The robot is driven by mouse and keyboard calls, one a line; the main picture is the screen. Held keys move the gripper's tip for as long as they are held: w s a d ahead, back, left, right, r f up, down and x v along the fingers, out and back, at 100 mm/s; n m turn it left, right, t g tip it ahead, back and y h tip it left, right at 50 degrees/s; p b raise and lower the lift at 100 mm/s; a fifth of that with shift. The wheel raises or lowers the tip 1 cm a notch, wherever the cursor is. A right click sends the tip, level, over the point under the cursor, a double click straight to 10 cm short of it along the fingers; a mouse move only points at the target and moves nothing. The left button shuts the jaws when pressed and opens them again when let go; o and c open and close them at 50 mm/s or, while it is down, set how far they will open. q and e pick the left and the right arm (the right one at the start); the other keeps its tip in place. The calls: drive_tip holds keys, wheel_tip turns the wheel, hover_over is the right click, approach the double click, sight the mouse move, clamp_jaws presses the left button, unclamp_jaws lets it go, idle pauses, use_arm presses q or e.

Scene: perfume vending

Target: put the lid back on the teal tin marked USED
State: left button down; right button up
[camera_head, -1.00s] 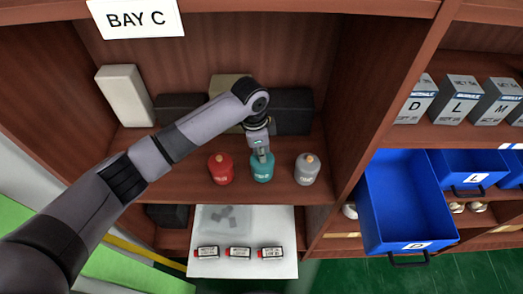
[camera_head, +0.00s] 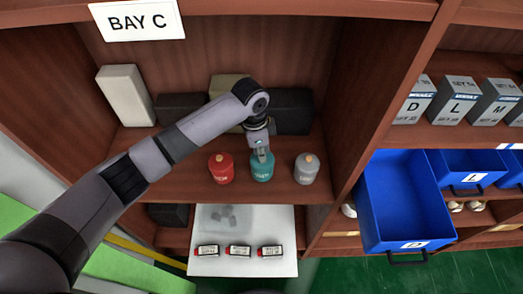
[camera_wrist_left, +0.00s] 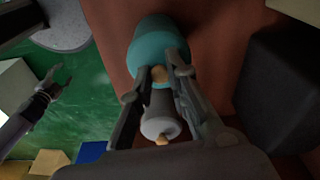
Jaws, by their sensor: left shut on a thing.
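The teal tin (camera_head: 262,173) stands upright on the shelf between a red tin (camera_head: 221,171) and a grey tin (camera_head: 306,171). Its label is too small to read surely. My left gripper (camera_head: 262,156) points down onto its top and is shut on the lid's tan knob (camera_wrist_left: 160,73). The lid seems to sit against the teal tin (camera_wrist_left: 160,32); the fingers hide the seam. My right gripper (camera_wrist_left: 62,78) hangs far off over the green floor, fingers apart.
Dark boxes (camera_head: 292,111) and a white box (camera_head: 126,96) stand behind the tins. Below, a white board (camera_head: 215,267) carries three small labelled bottles and a translucent tray. An open blue drawer (camera_head: 367,205) juts out at right. The shelf's side wall rises beyond the grey tin.

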use_arm(q)
drive_tip(key=c, duration=1.5)
unclamp_jaws()
drive_tip(key=shift+o, duration=0.5)
drive_tip(key=o, duration=0.4)
drive_tip(key=shift+r, duration=0.1)
drive_tip(key=shift+r+p, duration=3.45)
drive_tip(key=shift+p, duration=0.2)
drive_tip(key=shift+c, duration=0.5)
clamp_jaws()
